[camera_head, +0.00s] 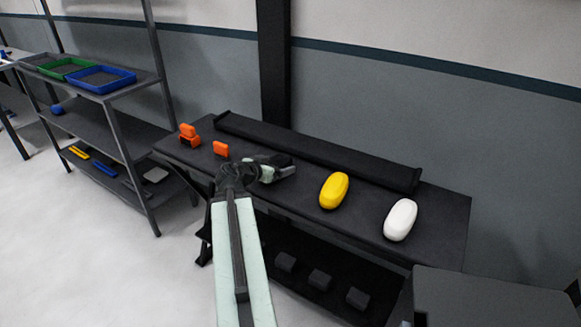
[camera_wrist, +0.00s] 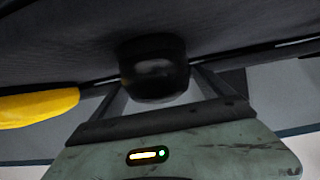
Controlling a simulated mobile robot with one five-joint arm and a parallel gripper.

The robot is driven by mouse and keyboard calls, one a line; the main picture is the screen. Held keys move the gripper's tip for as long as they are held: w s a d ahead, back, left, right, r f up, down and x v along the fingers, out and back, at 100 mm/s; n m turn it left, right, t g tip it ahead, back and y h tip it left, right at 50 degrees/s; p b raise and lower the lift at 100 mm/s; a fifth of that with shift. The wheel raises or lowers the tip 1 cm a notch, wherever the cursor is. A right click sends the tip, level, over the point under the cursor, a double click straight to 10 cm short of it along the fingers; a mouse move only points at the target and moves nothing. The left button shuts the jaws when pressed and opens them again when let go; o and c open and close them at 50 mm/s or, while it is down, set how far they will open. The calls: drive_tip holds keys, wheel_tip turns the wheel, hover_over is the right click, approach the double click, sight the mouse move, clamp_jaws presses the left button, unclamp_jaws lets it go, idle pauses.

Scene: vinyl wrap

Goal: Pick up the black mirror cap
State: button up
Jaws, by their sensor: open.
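The black mirror cap (camera_wrist: 152,68) is a dark, rounded, glossy piece in the upper middle of the wrist view, against the dark table. My gripper (camera_wrist: 160,84) is open, with its thin dark fingers spread to either side of the cap in that view. I cannot tell whether either finger touches it. In the head view my gripper (camera_head: 284,167) is low over the table (camera_head: 445,205), left of the yellow cap. There the black cap cannot be told apart from the dark gripper and table.
A yellow cap (camera_head: 334,190) and a white cap (camera_head: 401,220) lie to the right. Orange pieces (camera_head: 189,136) and an orange block (camera_head: 221,150) lie to the left. A rack with blue (camera_head: 101,79) and green trays stands left.

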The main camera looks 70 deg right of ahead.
sight(277, 161)
drive_tip(key=shift+s+d+f, duration=0.35)
drive_tip(key=shift+f, duration=0.05)
drive_tip(key=shift+w+a, duration=0.2)
drive_tip(key=c, duration=1.6)
drive_tip(key=shift+r, duration=0.2)
wheel_tip(277, 161, up, 17)
drive_tip(key=p, duration=1.7)
